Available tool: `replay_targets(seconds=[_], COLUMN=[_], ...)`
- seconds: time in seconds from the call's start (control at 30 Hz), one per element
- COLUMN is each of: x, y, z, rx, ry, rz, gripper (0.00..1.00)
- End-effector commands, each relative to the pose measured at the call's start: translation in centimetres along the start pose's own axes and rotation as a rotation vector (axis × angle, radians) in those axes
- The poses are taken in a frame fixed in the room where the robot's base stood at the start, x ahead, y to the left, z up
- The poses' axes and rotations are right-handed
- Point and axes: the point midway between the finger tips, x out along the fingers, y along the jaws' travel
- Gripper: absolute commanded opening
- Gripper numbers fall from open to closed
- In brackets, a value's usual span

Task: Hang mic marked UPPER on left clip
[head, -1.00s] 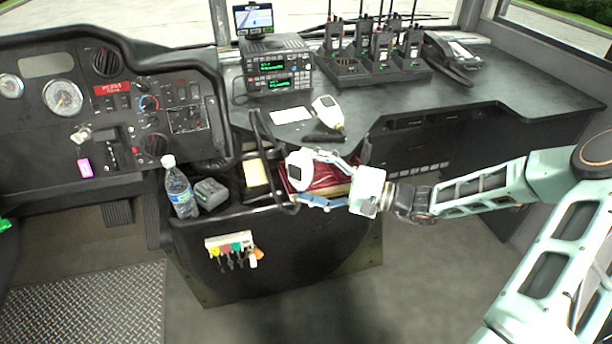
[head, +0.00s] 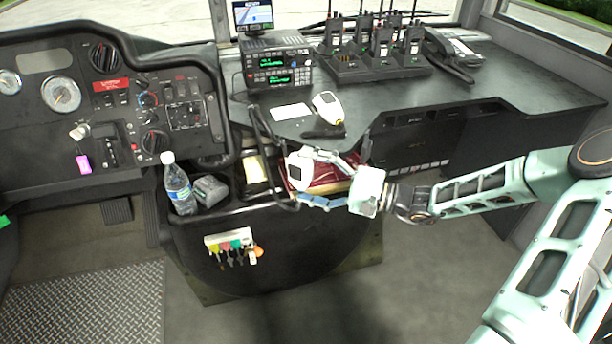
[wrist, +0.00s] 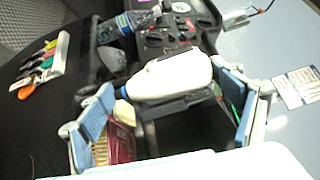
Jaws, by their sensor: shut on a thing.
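My gripper (head: 308,178) is shut on a white hand microphone (head: 298,170) with a dark face. It holds the mic above the front of the console, left of the wrist. In the wrist view the held mic (wrist: 170,78) lies across between the blue-padded fingers. A second white mic (head: 327,106) lies on the dash top, in front of the two stacked radios (head: 276,67). No marking is readable on either mic. I cannot make out the left clip in these views.
Below my gripper are a dark red item (head: 325,184) and a console tray with a yellowish pad (head: 256,170).

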Motion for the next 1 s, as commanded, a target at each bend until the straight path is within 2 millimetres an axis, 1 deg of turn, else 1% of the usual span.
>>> replay_targets(seconds=[0.17, 0.6, 1.0], x=[0.0, 0.0, 0.0], y=[0.0, 1.2, 1.2], z=[0.0, -0.1, -0.1], rx=[0.0, 0.0, 0.0], ry=[0.0, 0.0, 0.0], rz=[-0.001, -0.001, -0.001], gripper=[0.61, 0.61, 0.61])
